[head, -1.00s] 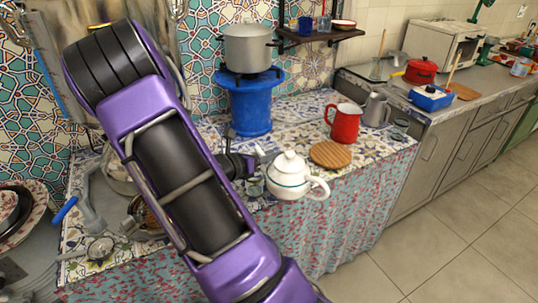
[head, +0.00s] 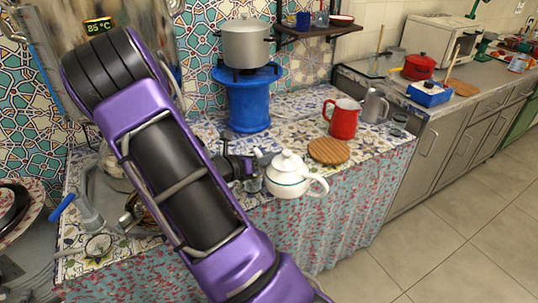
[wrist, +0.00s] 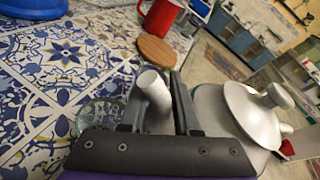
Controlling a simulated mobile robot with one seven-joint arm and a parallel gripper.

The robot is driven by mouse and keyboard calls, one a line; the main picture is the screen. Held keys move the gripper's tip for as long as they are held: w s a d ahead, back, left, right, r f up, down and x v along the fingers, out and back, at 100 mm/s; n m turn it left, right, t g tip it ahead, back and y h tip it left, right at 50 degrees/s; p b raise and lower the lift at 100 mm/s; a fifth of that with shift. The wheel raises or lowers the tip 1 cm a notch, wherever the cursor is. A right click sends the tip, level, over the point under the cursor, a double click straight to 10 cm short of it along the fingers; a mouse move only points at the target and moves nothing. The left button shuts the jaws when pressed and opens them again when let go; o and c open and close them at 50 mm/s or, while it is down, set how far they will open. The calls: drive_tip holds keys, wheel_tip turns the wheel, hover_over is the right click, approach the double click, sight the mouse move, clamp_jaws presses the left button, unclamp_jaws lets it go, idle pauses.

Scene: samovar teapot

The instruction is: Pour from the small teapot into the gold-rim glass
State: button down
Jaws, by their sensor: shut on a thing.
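The small teapot (head: 288,182) is white with a domed lid, at the front edge of the tiled counter in the head view. Its handle points right. Its body also shows at the right of the wrist view (wrist: 222,112). My gripper (head: 250,166) is at its left side. In the wrist view, my gripper (wrist: 158,85) is shut on a white tubular part of the teapot that looks like the spout. A clear glass (wrist: 98,115) stands on the counter left of the fingers, partly hidden. It shows faintly below my gripper in the head view (head: 252,184). I cannot make out its rim colour.
A round wooden trivet (head: 329,151) lies right of the teapot. A red mug (head: 343,121) and a grey pitcher (head: 374,106) stand behind it. A blue stand (head: 249,105) holds a metal pot (head: 246,45). Patterned counter behind the teapot is clear.

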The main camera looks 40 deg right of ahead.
drive_tip(key=shift+s+d+f+n+b, duration=0.15)
drive_tip(key=shift+f+n+b, duration=0.35)
drive_tip(key=shift+f, duration=0.65)
drive_tip(key=shift+s+r+n+g+h+p, duration=0.3)
drive_tip(key=shift+r+n+g+p, duration=0.15)
drive_tip(key=shift+n+p, duration=0.45)
drive_tip(key=shift+r+n+g, duration=0.1)
drive_tip(key=shift+n+g, duration=0.15)
drive_tip(key=shift+n, duration=0.25)
drive_tip(key=shift+s+p, duration=0.1)
drive_tip(key=shift+p, duration=0.7)
idle(2.7)
idle(0.6)
drive_tip(key=shift+w+r+m+t+y, duration=0.15)
drive_tip(key=shift+w+r+m+t, duration=0.15)
drive_tip(key=shift+r+m, duration=0.35)
drive_tip(key=shift+w+r+m+t+y, duration=0.15)
drive_tip(key=shift+r+m+t, duration=0.15)
drive_tip(key=shift+r+m, duration=0.35)
drive_tip(key=shift+w+r+m+t+y, duration=0.1)
drive_tip(key=shift+w+r+m+t, duration=0.25)
drive_tip(key=shift+m, duration=0.55)
drive_tip(key=shift+s, duration=0.15)
